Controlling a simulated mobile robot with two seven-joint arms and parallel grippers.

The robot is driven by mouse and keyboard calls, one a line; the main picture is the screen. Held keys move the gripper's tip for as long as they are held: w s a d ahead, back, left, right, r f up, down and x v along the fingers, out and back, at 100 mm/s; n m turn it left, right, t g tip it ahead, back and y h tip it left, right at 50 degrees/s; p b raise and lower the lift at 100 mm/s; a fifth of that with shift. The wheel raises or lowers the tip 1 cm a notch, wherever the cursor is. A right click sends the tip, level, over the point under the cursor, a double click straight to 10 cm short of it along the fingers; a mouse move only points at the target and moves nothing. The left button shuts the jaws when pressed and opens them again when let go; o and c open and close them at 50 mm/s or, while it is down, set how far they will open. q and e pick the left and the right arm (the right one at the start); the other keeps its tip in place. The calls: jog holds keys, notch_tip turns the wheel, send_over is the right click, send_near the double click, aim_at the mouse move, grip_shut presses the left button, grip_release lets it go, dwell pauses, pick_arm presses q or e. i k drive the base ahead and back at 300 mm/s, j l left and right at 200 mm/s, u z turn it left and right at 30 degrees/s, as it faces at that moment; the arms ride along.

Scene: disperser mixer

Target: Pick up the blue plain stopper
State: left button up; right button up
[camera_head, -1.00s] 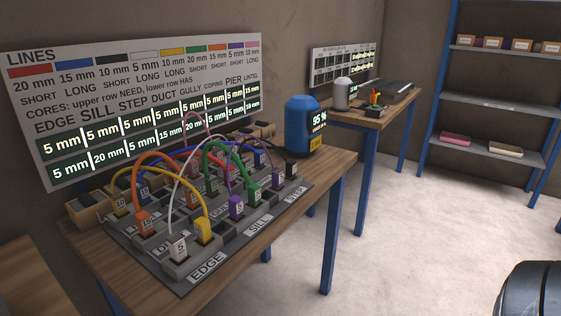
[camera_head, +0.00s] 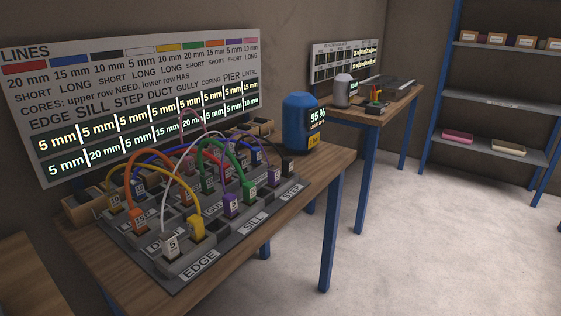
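I cannot make out a plain blue stopper for certain. Blue plugs with number labels sit in the grey board (camera_head: 176,281) on the near table, one at the left (camera_head: 140,185) and one towards the back right (camera_head: 257,157). Blue cables arch between plugs there, partly hidden by other cables. Neither of my grippers is in view.
A blue canister (camera_head: 299,122) with a 95 % display stands at the near table's far end. Small wooden blocks (camera_head: 262,128) lie behind the board. A second table (camera_head: 368,111) and a blue-framed shelf (camera_head: 494,102) stand beyond. The floor (camera_head: 420,250) at right is clear.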

aim_at(256, 157)
jog(key=u, duration=0.45)
jog(key=l+u, duration=0.2)
jog(key=u, duration=0.15)
jog(key=l+u, duration=0.45)
jog(key=u, duration=0.25)
jog(key=l+u, duration=0.25)
jog(key=l, duration=0.2)
jog(key=k+l+u, duration=0.25)
jog(key=l, duration=0.2)
jog(key=i+l, duration=0.05)
jog(key=i, duration=0.05)
